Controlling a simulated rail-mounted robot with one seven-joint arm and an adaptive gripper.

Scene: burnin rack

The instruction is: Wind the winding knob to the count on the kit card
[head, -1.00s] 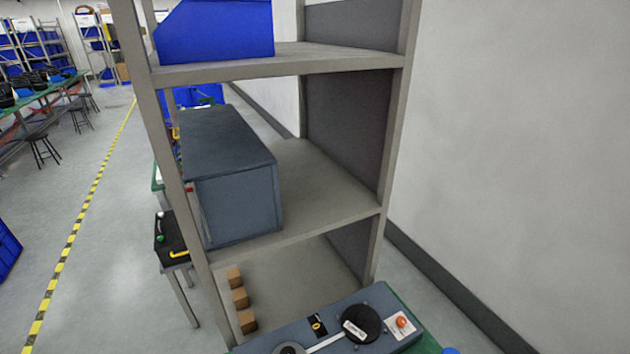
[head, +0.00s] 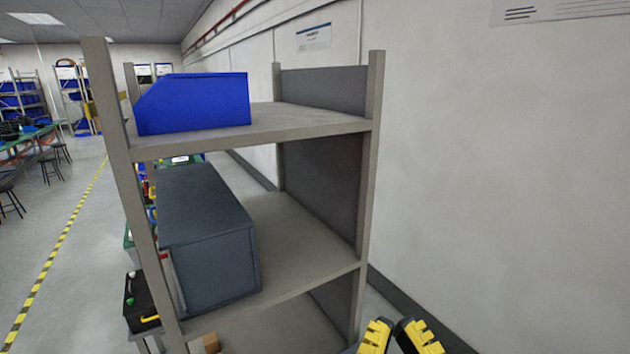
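The yellow and black fingertips of my gripper (head: 396,338) show at the bottom edge, right of centre, in front of the shelf rack's right post. The tips lie close together, and the rest of the gripper is cut off by the frame. I cannot tell whether it is open or shut. I see nothing held above the tips. The winding knob and the kit card cannot be made out in this view.
A grey shelf rack (head: 315,278) holds a blue bin (head: 200,102) on top and a dark grey box (head: 215,265) below. A black case (head: 137,300) stands left of it. Floor by the yellow-black line (head: 50,257) is clear. A plain wall (head: 500,180) fills the right.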

